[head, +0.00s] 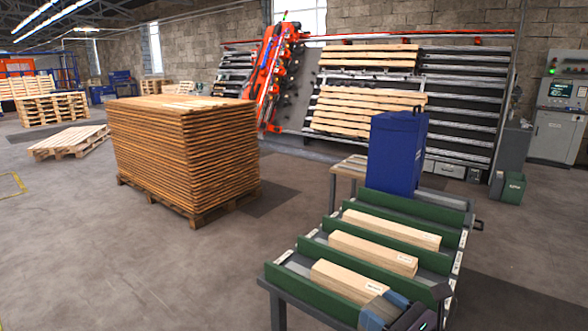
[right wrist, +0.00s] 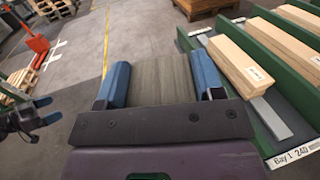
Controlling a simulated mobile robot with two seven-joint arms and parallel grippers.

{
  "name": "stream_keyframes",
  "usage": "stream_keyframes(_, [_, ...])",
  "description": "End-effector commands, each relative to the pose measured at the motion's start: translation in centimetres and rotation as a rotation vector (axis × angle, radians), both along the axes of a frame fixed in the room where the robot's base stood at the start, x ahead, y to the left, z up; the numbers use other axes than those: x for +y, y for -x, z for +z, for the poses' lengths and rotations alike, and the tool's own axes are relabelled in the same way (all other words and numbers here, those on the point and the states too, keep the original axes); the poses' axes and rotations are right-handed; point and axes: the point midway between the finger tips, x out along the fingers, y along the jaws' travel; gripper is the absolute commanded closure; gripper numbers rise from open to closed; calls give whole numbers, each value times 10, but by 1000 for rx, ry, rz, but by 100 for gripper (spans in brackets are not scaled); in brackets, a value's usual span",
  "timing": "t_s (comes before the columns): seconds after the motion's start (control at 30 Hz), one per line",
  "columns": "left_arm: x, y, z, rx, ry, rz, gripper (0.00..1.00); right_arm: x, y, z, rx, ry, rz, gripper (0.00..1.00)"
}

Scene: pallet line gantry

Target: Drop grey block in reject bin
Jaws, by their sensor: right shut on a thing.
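The grey block (right wrist: 162,80) is a grey wood-grained piece between the two blue fingers of my right gripper (right wrist: 165,82) in the right wrist view. That gripper is shut on it. In the head view the right gripper (head: 382,311) is at the bottom edge, at the near end of the green-walled bay rack; the block is hard to make out there. A tall blue bin (head: 392,155) stands beyond the rack's far end, well away from the gripper; I see no readable reject label. My left gripper (right wrist: 44,110) shows at the left of the right wrist view, fingers apart and empty.
The bay rack (head: 411,235) has green dividers and three pale wood blocks (head: 372,254) lying in its bays.

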Motion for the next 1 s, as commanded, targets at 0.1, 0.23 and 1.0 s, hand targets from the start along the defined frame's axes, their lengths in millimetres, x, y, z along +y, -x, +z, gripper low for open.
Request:
stream_keyframes(0.1, [-1,-4,-27,-7,-9,-9,9,29,-19,-46,12,2,114,63])
stream_keyframes(0.23, [-2,-8,-46,-11,-19,-20,9,57,-35,-84,17,1,229,63])
stream_keyframes(1.0, [-11,13,-191,167,-63,-86,9,155,-86,-388,30,-7,719,63])
